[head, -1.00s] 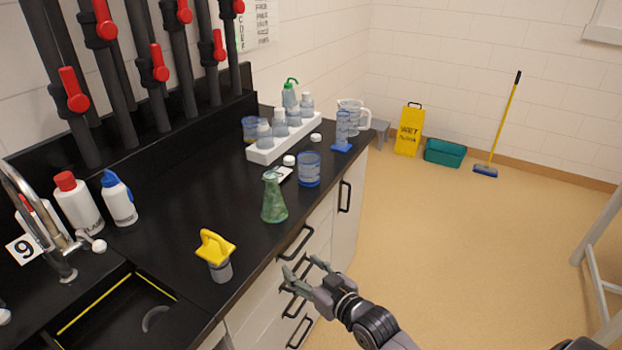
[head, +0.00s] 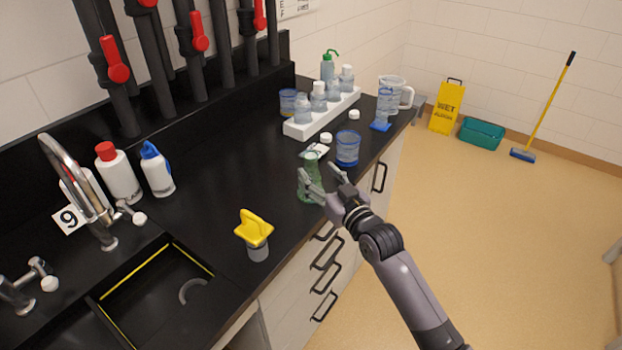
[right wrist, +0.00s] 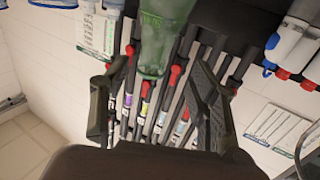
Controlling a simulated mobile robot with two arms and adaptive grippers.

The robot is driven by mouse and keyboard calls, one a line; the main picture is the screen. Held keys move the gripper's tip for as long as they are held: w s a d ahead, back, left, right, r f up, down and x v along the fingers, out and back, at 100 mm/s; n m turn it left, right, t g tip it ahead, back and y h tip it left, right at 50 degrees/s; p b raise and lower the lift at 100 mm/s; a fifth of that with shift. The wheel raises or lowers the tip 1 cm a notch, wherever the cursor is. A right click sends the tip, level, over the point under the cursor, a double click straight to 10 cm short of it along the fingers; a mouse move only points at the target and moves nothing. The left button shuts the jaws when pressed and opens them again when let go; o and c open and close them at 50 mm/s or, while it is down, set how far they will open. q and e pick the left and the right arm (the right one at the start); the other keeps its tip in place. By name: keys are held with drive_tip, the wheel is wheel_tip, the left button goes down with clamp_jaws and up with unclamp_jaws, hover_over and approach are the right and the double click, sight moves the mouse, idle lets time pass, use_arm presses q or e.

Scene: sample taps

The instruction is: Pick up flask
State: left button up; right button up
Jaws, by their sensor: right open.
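The green conical flask (head: 312,164) stands upright near the front edge of the black bench. My right gripper (head: 321,176) has come over the bench edge to the flask, and a finger hides part of its body. The right wrist view shows the flask (right wrist: 166,38) at the top of the picture, in the gap between the two spread fingers of the right gripper (right wrist: 162,78). The gripper is open; I cannot tell whether a finger touches the glass. My left gripper is not in view.
A blue-marked beaker (head: 347,149) stands close behind the flask, by small white caps. A yellow-handled tool (head: 254,226) stands nearer, left of the gripper. The sink (head: 150,290) is at front left. A white bottle rack (head: 297,131) stands farther back.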

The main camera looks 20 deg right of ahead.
sight(314, 167)
drive_tip(key=shift+d+f+p+x, duration=0.1)
drive_tip(key=shift+p+x, duration=0.1)
drive_tip(key=shift+x, duration=0.75)
drive_tip(key=shift+d+f+p+x, duration=0.1)
drive_tip(key=shift+d+p+x, duration=0.1)
drive_tip(key=shift+x, duration=0.75)
drive_tip(key=shift+d+f+p+x, duration=0.1)
drive_tip(key=shift+p+x, duration=0.1)
drive_tip(key=shift+x, duration=0.8)
drive_tip(key=shift+c, duration=0.4)
drive_tip(key=c, duration=1)
drive_tip(key=shift+c, duration=0.6)
drive_tip(key=shift+r, duration=0.1)
